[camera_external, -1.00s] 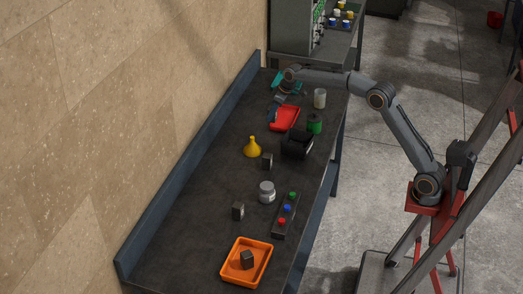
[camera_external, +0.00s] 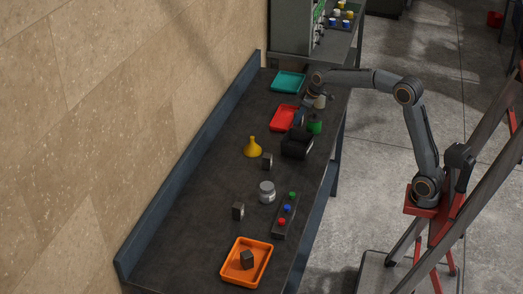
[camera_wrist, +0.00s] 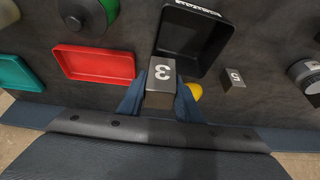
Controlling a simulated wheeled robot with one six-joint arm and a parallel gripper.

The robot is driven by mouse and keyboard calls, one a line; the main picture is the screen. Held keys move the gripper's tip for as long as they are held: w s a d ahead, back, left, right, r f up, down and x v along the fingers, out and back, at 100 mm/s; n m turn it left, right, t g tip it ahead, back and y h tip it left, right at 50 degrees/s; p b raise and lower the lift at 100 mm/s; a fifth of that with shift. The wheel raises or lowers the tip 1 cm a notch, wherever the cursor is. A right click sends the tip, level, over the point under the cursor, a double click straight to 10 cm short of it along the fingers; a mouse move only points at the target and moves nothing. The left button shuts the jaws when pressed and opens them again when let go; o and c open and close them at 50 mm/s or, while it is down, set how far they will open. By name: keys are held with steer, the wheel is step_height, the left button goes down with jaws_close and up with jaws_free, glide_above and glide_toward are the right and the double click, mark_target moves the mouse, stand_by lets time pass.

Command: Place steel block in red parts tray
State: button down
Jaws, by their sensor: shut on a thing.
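My gripper (camera_wrist: 160,97) is shut on a grey steel block (camera_wrist: 161,76) marked with a white 3, between its two blue fingers. In the external view my gripper (camera_external: 301,115) hangs beside the right edge of the red parts tray, and the held block cannot be made out there. The red parts tray (camera_external: 281,121) lies flat on the bench and is partly covered by the gripper. In the wrist view the red tray (camera_wrist: 95,64) is left of the held block and looks empty.
A teal tray (camera_external: 289,82) is behind. A yellow funnel (camera_external: 252,148), loose blocks (camera_external: 238,211), a jar (camera_external: 267,192), a button strip (camera_external: 283,220) and an orange tray (camera_external: 232,279) are nearer.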

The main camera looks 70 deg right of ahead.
steer(key=w+d+p, duration=0.4)
steer(key=w+d, duration=0.1)
steer(key=d, duration=0.2)
steer(key=p, duration=0.7)
glide_above(286, 124)
steer(key=s, duration=0.2)
steer(key=shift+w+f, duration=0.15)
steer(key=shift+f, duration=2.7)
steer(key=shift+w+f, duration=0.1)
steer(key=shift+f, duration=2.7)
steer(key=shift+f, duration=0.1)
steer(key=c, duration=1.3)
jaws_free()
steer(key=shift+f, duration=0.15)
steer(key=b+v, duration=0.3)
steer(key=v, duration=0.9)
steer(key=shift+s, duration=0.15)
